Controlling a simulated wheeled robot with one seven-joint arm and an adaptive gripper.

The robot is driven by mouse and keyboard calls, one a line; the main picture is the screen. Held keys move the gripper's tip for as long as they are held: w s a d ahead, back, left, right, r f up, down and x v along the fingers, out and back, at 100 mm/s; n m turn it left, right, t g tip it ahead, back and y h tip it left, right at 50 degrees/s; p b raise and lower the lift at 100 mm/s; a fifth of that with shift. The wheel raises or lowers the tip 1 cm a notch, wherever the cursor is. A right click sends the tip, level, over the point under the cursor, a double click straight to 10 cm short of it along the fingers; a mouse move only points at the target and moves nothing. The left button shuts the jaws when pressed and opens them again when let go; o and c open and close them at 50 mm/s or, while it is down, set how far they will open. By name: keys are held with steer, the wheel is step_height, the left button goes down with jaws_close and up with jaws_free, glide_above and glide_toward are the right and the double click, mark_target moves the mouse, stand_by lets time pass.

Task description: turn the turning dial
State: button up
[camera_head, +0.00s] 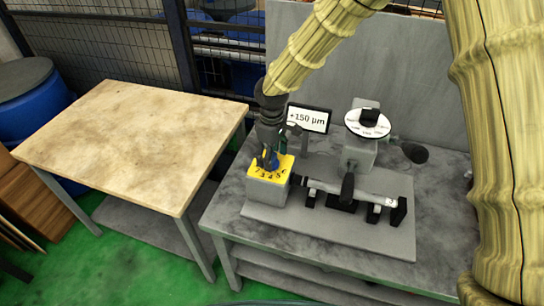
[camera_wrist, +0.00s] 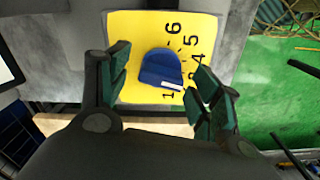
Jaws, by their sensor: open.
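The turning dial (camera_wrist: 161,68) is a blue knob with a white pointer mark. It sits on a yellow numbered face (camera_wrist: 123,28), and in the wrist view its pointer lies near the low numbers at the lower right. In the head view the yellow face (camera_head: 284,162) tops a grey box (camera_head: 267,192), and the knob is mostly hidden by my gripper. My gripper (camera_head: 267,160) points down over the face. In the wrist view my gripper (camera_wrist: 160,79) is open, with one finger on each side of the knob and a visible gap to both.
A display (camera_head: 308,119) reading +150 µm stands behind the dial box. The grinder (camera_head: 359,152) with a round white dial (camera_head: 367,123) and a horizontal shaft (camera_head: 350,190) is to the right. A bare wooden-topped table (camera_head: 130,135) stands at the left.

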step_height(320, 180, up, 11)
stand_by(0.4)
stand_by(0.4)
